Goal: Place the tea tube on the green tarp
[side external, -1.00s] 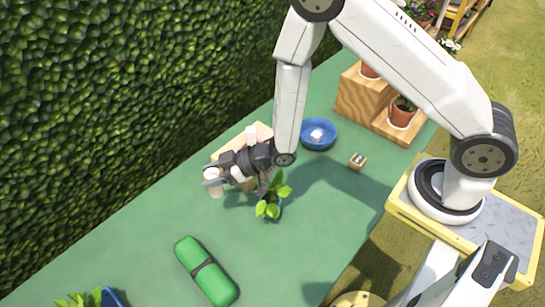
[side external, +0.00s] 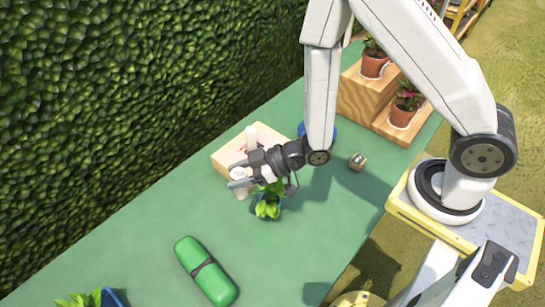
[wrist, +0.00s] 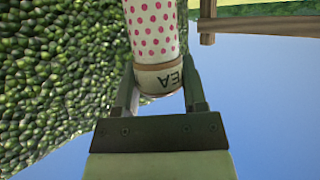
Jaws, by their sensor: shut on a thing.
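The tea tube shows in the wrist view (wrist: 156,45) as a white cylinder with pink dots and a tan band with dark lettering. My gripper (wrist: 158,85) is shut on its banded end. In the side view, my gripper (side external: 238,178) holds the pale tube (side external: 240,192) in front of the wooden tray and left of a small potted plant. The tube looks roughly upright; whether its lower end touches the surface is unclear. The green tarp (side external: 150,235) appears to be the flat green covering of the long table.
A wooden tray (side external: 222,160) holding a white upright item (side external: 251,138) stands behind my gripper. A green strapped roll (side external: 207,270) lies in front. The left middle of the table is clear.

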